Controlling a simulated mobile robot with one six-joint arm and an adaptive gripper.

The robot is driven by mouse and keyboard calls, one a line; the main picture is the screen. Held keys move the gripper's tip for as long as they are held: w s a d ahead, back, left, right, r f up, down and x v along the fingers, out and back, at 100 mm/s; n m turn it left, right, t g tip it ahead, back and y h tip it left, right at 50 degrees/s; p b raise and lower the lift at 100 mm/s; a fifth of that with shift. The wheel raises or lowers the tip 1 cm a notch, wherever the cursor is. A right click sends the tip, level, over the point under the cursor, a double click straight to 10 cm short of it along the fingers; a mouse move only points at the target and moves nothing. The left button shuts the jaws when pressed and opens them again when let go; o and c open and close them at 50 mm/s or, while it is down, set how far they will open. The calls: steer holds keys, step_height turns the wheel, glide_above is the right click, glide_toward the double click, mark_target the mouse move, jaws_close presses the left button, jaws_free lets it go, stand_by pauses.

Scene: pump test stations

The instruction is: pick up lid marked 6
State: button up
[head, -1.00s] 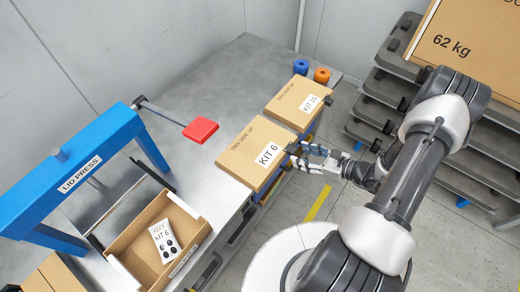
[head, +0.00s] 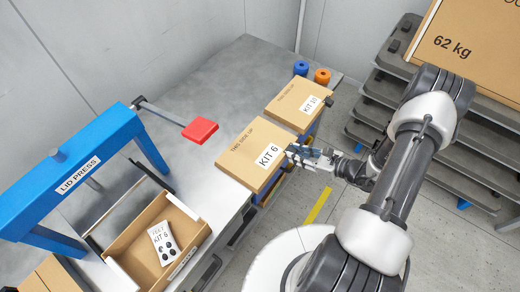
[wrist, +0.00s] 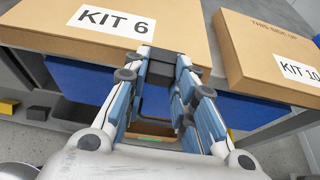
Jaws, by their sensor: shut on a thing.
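The lid marked KIT 6 (head: 243,147) is a flat tan cardboard lid with a white label, lying at the front edge of the grey bench. It also shows at the top left of the wrist view (wrist: 55,22). My gripper (head: 293,151) is at the lid's front edge beside the label. In the wrist view my gripper's fingers (wrist: 160,62) are shut on a black tab at that edge and hide part of it. I cannot see any gap under the lid.
The lid marked KIT 10 (head: 293,103) lies just beyond, with its own black tab. Blue and orange rolls (head: 301,67) stand at the back. Shelving (head: 375,100) is at the right.

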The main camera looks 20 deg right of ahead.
jaws_close()
steer(key=shift+r, duration=0.1)
